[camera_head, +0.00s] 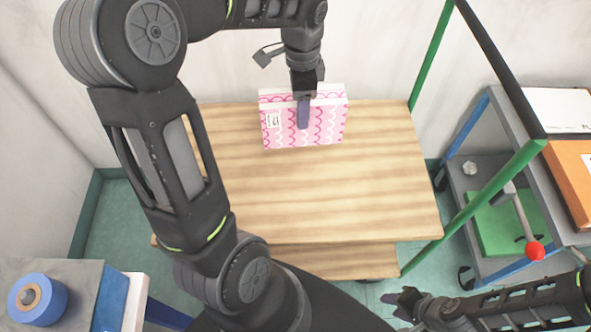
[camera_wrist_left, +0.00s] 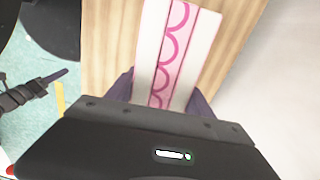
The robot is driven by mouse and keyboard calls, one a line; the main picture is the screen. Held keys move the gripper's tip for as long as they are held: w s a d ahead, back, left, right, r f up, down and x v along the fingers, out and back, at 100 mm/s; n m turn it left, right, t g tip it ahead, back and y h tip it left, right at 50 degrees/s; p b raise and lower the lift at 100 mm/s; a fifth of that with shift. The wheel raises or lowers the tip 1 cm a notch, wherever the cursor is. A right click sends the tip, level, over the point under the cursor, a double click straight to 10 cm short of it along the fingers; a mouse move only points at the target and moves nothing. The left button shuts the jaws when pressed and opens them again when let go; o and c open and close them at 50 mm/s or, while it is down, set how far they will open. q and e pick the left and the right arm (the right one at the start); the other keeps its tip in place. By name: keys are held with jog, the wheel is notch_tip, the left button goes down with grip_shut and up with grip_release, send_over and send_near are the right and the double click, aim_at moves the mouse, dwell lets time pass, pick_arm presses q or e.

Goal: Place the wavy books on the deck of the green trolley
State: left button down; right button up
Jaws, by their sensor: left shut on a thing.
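A pink-and-white wavy book (camera_head: 279,134), with a small white label, stands upright over the far edge of the trolley's light wooden deck (camera_head: 320,200). My left gripper (camera_head: 304,112) is shut on it from above, with a finger against its front face. In the left wrist view the book's wavy edge (camera_wrist_left: 176,50) sits between the two fingers. I cannot tell whether its bottom touches the deck. The trolley has green posts (camera_head: 430,55). My right gripper (camera_head: 401,301) is low at the right, away from the book; its jaw opening is unclear.
The deck in front of the book is bare. A grey cart (camera_head: 478,165) with a red-knobbed lever (camera_head: 535,250) and an orange-brown box (camera_head: 572,180) stands at the right. A blue roll (camera_head: 38,299) sits on a grey surface at the lower left. A wall is behind.

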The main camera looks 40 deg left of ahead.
aim_at(296, 138)
pick_arm(q)
jog(key=shift+s+a+f+m, duration=0.4)
jog(key=shift+a+f, duration=0.05)
pick_arm(e)
jog(key=shift+f, duration=0.45)
pick_arm(q)
jog(key=shift+f+b, duration=0.45)
jog(key=shift+f, duration=2.7)
pick_arm(e)
jog(key=shift+f, duration=0.35)
pick_arm(q)
jog(key=shift+f, duration=1.85)
pick_arm(e)
jog(key=shift+f, duration=0.2)
pick_arm(q)
jog(key=shift+f+b, duration=0.2)
jog(key=shift+b, duration=0.15)
pick_arm(e)
jog(key=shift+f, duration=0.15)
pick_arm(q)
jog(key=shift+c, duration=1.9)
grip_release()
